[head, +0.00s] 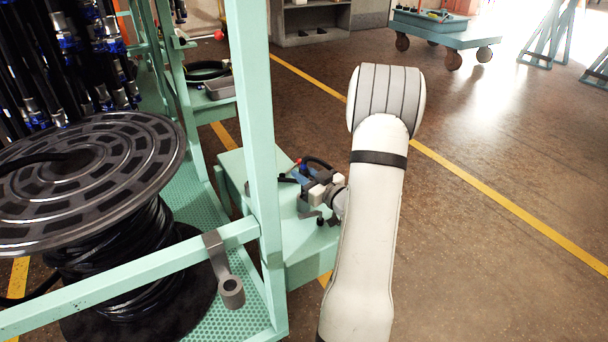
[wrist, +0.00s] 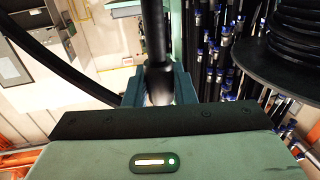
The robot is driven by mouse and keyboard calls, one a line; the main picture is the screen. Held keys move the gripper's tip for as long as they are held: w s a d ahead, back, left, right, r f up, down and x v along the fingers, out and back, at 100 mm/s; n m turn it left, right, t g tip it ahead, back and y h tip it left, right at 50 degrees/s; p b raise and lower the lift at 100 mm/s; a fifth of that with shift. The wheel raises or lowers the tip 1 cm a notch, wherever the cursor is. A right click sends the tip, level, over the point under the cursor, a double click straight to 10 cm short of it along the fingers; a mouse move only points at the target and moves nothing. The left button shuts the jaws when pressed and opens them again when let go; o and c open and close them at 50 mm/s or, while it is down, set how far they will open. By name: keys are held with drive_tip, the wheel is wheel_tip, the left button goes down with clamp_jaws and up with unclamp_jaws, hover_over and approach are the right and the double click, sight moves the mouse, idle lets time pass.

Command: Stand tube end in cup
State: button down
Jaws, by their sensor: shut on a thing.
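My gripper (head: 320,190) is above the small teal bench beyond the rack post, with my arm partly covering the view. A black tube (wrist: 158,45) runs between its two blue fingers in the wrist view, and the gripper is shut on it. The part of the tube nearest the palm looks grey and blurred. In the head view a short black curve of the tube (head: 318,162) shows just behind the gripper. A small grey cup (head: 231,292) hangs on a bracket from the front rail, mouth up, well left of and nearer than the gripper. Nothing shows standing in it.
A large black hose reel (head: 90,180) fills the left. Hoses with blue fittings (head: 65,40) hang behind. Open floor (head: 500,250) lies to the right.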

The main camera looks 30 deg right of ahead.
drive_tip(key=shift+f+b, duration=1.35)
drive_tip(key=shift+f, duration=0.35)
drive_tip(key=c, duration=1.1)
unclamp_jaws()
drive_tip(key=shift+s+r, duration=0.1)
drive_tip(key=s+p, duration=0.1)
drive_tip(key=s, duration=0.4)
drive_tip(key=s+d+p, duration=0.1)
drive_tip(key=s, duration=0.1)
drive_tip(key=shift+s+d+p, duration=0.1)
drive_tip(key=shift+s+p, duration=0.2)
drive_tip(key=shift+s, duration=0.1)
